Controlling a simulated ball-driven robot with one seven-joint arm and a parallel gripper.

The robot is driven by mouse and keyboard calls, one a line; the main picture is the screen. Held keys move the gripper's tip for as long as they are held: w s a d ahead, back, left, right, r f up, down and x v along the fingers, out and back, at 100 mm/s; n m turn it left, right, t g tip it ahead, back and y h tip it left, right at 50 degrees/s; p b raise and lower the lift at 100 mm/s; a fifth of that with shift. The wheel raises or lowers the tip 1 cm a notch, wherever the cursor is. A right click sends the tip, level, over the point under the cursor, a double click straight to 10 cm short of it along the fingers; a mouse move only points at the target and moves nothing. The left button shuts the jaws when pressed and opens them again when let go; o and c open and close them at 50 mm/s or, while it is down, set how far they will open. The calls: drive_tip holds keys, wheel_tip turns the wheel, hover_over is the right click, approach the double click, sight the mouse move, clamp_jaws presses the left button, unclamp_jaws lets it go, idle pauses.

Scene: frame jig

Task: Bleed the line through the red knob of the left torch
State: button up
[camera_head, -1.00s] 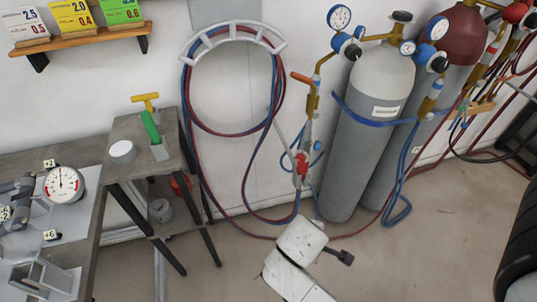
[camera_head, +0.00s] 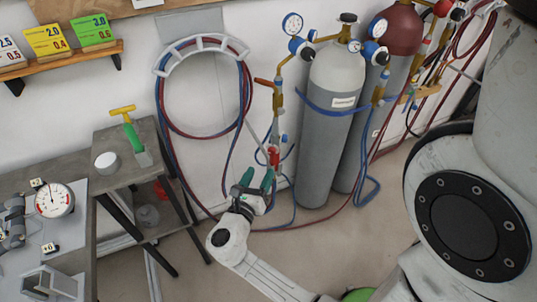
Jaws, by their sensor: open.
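The left torch (camera_head: 278,100) hangs upright, left of the gas cylinders, with a brass body and an orange part near its top. Its red knob (camera_head: 274,156) is at the lower end, with small blue parts close by. My gripper (camera_head: 257,180) is just below and left of the red knob in the picture. Its two teal-tipped fingers are apart, with nothing seen between them. I cannot tell how far the fingers are from the knob in depth, or whether they touch it.
A grey cylinder (camera_head: 329,130) with gauges and a maroon-topped cylinder (camera_head: 403,28) stand behind, held by a blue strap. Red and blue hoses loop from a white wall hanger (camera_head: 203,42). A small grey table (camera_head: 124,148) and a bench with a gauge (camera_head: 54,200) are at left.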

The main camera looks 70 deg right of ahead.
sight(271, 152)
drive_tip(key=d, duration=0.5)
drive_tip(key=d+p, duration=0.1)
drive_tip(key=d, duration=0.2)
drive_tip(key=shift+s+d, duration=0.1)
drive_tip(key=shift+s, duration=0.2)
drive_tip(key=shift+c, duration=0.4)
clamp_jaws()
